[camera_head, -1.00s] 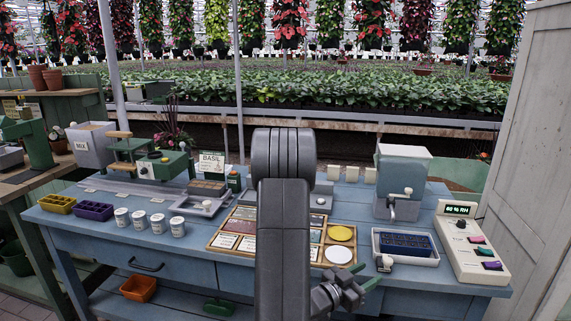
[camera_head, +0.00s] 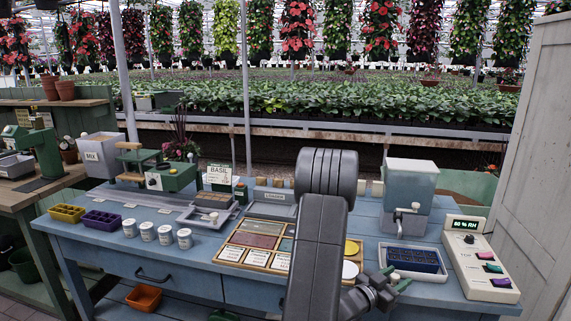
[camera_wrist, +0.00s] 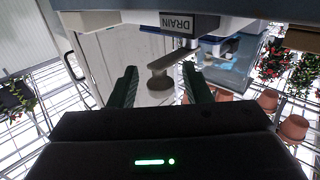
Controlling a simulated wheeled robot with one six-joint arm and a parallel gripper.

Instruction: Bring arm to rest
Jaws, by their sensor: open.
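My gripper (camera_head: 396,278) is at the front of the bench, by the left front corner of the white tray (camera_head: 425,273) with the dark blue insert. Its green fingers are apart. In the wrist view my gripper (camera_wrist: 160,70) is also open, and a grey knob on a stem (camera_wrist: 160,80) shows between the fingers, below a DRAIN label (camera_wrist: 190,23). I cannot tell whether the fingers touch the knob; nothing is clearly held. My dark grey arm rises in front of the bench and hides part of it.
The blue bench (camera_head: 200,262) carries a compartmented wooden tray (camera_head: 225,255), several white cups (camera_head: 165,234), a grey-green dispenser with a tap (camera_head: 408,190) and a humidity box (camera_head: 480,262). A pale door (camera_head: 535,150) stands close on the right.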

